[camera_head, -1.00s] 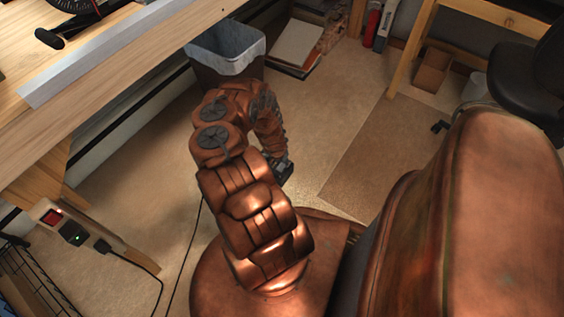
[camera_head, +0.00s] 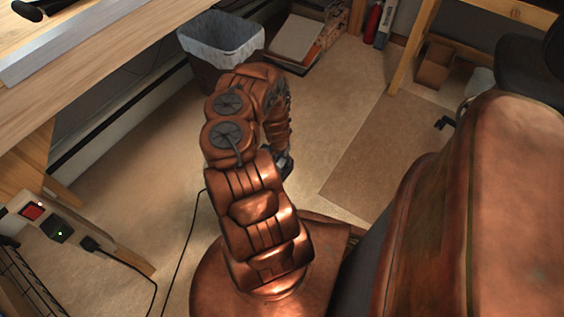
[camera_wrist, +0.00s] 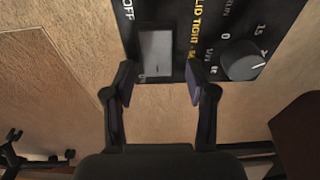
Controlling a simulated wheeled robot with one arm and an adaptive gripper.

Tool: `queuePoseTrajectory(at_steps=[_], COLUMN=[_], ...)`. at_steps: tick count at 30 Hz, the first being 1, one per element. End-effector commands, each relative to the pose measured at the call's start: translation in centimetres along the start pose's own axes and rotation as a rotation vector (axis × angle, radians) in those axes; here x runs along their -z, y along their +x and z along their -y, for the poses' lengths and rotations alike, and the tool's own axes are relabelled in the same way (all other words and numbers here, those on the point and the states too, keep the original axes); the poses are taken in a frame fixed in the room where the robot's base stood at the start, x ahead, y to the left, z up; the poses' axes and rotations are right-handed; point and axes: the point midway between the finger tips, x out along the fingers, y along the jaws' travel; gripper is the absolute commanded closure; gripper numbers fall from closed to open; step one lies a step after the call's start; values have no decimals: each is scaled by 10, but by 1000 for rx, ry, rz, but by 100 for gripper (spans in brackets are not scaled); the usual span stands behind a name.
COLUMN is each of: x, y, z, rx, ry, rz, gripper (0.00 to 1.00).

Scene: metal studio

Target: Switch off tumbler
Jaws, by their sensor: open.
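In the wrist view a dark panel with a rectangular grey switch (camera_wrist: 156,53) shows at the top middle. The word OFF is printed to the left of the switch. My gripper (camera_wrist: 160,85) is open and empty, its two fingers on either side of the switch's lower part in the picture; I cannot tell how far off the switch is. In the head view my gripper (camera_head: 284,164) is mostly hidden behind my arm, and this panel cannot be made out.
A round knob (camera_wrist: 241,60) sits on the panel right of the switch. In the head view a red switch (camera_head: 33,211) and a green-lit socket sit on a wooden block at lower left. A bin (camera_head: 220,45) stands beyond my arm. A cable crosses the floor.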

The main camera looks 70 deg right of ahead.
Motion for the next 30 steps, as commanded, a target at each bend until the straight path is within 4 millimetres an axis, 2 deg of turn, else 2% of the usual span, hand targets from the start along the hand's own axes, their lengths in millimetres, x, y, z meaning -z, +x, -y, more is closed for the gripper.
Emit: queuePoseTrajectory(at_steps=[3,30], x=[1,6], y=[6,5], z=[0,-1], rx=[2,2], ry=[1,-2], rz=[18,136], gripper=[44,44])
